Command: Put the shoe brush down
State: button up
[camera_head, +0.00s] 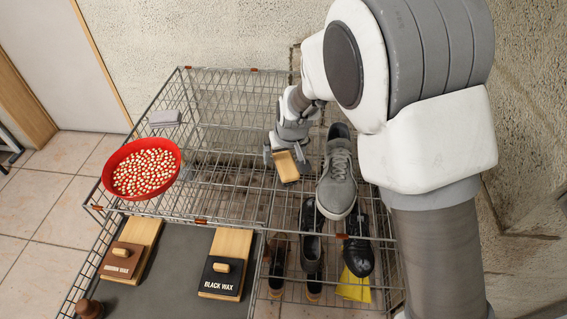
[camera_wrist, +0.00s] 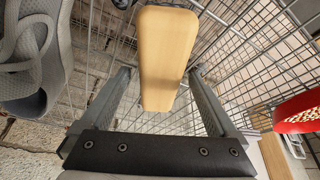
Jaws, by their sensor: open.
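The shoe brush, a pale wooden block (camera_head: 286,166), is at the wire rack beside the grey shoe. In the wrist view the brush (camera_wrist: 166,50) lies between and beyond my fingertips, with a gap on each side. My gripper (camera_head: 284,150) is open around its near end; the wrist view shows both fingers (camera_wrist: 160,72) apart. The brush appears to rest on the wire, but its underside is hidden, so contact is not certain.
A grey shoe (camera_head: 338,180) stands close on the right. The middle wire shelf (camera_head: 225,150) is clear.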

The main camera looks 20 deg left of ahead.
grip_shut()
dwell(0.5)
jog(key=shift+r, duration=0.1)
